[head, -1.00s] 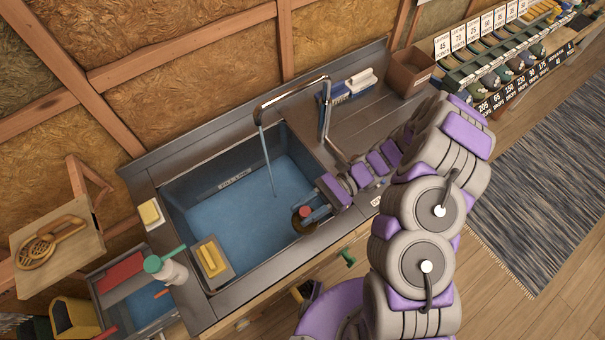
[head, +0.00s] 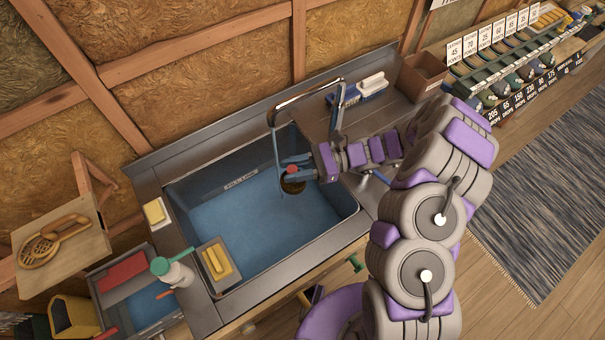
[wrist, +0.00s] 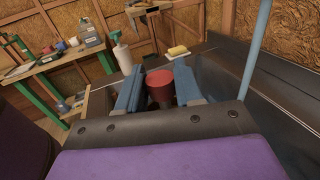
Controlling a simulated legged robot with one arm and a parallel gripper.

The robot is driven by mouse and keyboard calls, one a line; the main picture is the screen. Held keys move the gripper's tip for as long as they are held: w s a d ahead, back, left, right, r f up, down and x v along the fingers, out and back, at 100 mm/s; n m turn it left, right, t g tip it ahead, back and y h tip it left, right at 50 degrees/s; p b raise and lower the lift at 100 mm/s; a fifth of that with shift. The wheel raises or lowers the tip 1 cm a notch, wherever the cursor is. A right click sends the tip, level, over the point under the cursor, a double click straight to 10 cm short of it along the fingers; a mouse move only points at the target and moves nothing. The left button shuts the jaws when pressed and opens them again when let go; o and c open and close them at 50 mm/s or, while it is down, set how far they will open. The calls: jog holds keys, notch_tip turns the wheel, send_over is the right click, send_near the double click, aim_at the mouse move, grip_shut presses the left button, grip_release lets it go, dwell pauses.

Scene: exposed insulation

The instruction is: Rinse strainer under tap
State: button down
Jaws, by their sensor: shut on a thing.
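My gripper (head: 298,173) is shut on the strainer (head: 292,187), a small dark round piece with a red top, held above the sink's water. In the wrist view the red top of the strainer (wrist: 160,85) sits between the two blue fingers of my gripper (wrist: 160,88). The chrome tap (head: 305,95) arches over the back of the sink (head: 335,222), and a thin water stream (head: 275,145) falls from it. The stream passes at the strainer's left edge; I cannot tell if they touch. In the wrist view the stream (wrist: 256,50) is right of the fingers.
A sponge tray (head: 213,264) stands at the sink's front left corner, beside a green-topped bottle (head: 176,272). A yellow sponge (head: 155,211) lies on the left rim. A blue brush holder (head: 370,88) and brown box (head: 422,75) stand at right. The sink's middle is clear.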

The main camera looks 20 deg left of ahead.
jog(key=shift+w+a+f, duration=0.1)
jog(key=shift+w+a, duration=0.15)
jog(key=shift+a, duration=0.1)
jog(key=shift+w+d+b, duration=0.2)
jog(key=shift+w+b, duration=0.15)
jog(key=shift+w, duration=0.3)
jog(key=shift+w+a, duration=0.1)
jog(key=shift+w, duration=0.1)
jog(key=w+a+f+b, duration=0.1)
jog(key=w+a, duration=0.3)
jog(key=a, duration=0.1)
jog(key=shift+w+a+f, duration=0.2)
jog(key=shift+a, duration=0.05)
jog(key=shift+a, duration=0.2)
dwell(0.4)
